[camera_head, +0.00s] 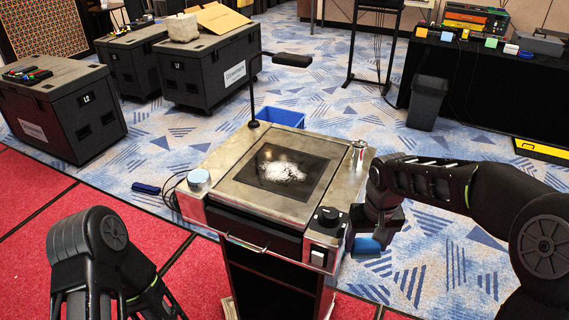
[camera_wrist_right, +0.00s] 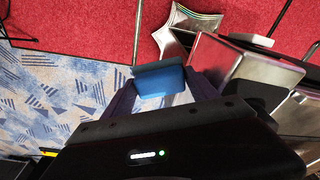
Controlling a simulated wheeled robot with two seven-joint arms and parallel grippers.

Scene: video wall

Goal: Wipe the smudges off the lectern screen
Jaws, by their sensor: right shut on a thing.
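The lectern (camera_head: 225,165) stands in the middle of the head view with a dark screen (camera_head: 318,170) set in its metal top. White smudges (camera_head: 282,171) lie on the middle of the screen. My right gripper (camera_head: 366,238) is beside the lectern's right side, below the top. It is shut on a blue cloth-like thing (camera_head: 368,246), which also shows between the fingers in the right wrist view (camera_wrist_right: 160,80). It is apart from the screen. My left arm is at the lower left of the head view; its fingertips are not in view.
On the lectern top are a light-capped jar (camera_head: 199,180), a small can (camera_head: 358,151), a black knob (camera_head: 328,215) and a thin microphone stem (camera_head: 252,105). A blue bin (camera_head: 281,117) stands behind. Dark cases (camera_head: 60,112) stand at the left, a black-draped table (camera_head: 475,85) at the right.

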